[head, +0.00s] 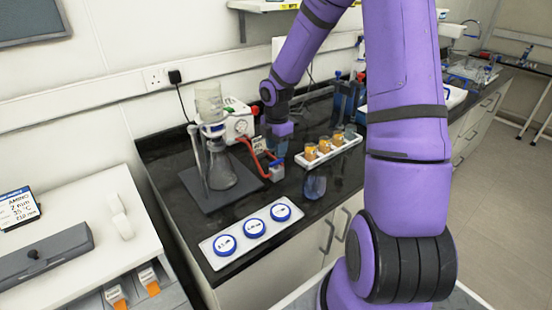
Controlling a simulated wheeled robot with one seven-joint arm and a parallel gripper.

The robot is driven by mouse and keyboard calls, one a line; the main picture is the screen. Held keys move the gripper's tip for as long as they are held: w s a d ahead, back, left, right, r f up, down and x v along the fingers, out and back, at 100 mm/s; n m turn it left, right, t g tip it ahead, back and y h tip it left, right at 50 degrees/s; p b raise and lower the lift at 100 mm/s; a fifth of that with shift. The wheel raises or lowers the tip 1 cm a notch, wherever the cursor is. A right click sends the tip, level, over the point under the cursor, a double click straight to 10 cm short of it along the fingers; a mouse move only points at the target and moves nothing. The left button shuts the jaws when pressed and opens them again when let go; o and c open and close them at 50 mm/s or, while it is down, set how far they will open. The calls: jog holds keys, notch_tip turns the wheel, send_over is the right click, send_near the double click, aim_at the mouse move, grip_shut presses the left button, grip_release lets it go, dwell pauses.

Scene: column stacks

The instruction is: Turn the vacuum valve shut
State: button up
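The vacuum valve (277,172) appears to be the small pale block with a red part on top, on the black bench at the end of the red tubing (250,152). The turn of its handle is too small to tell. My gripper (279,150) points down just above and behind the valve. Its fingers are small and dark against the bench, so I cannot tell their opening or any contact. A glass filter flask (222,172) with a funnel stands on a dark stand base to the left. A white pump with a gauge (238,124) stands behind.
A white tray (345,150) of amber-filled vials is right of the valve, with a bluish translucent object (315,187) in front of it. A white tray (228,236) with several blue-rimmed round dishes lies near the front edge.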

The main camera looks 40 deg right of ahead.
aim_at(277, 161)
jog(key=shift+f, duration=2.35)
grip_shut()
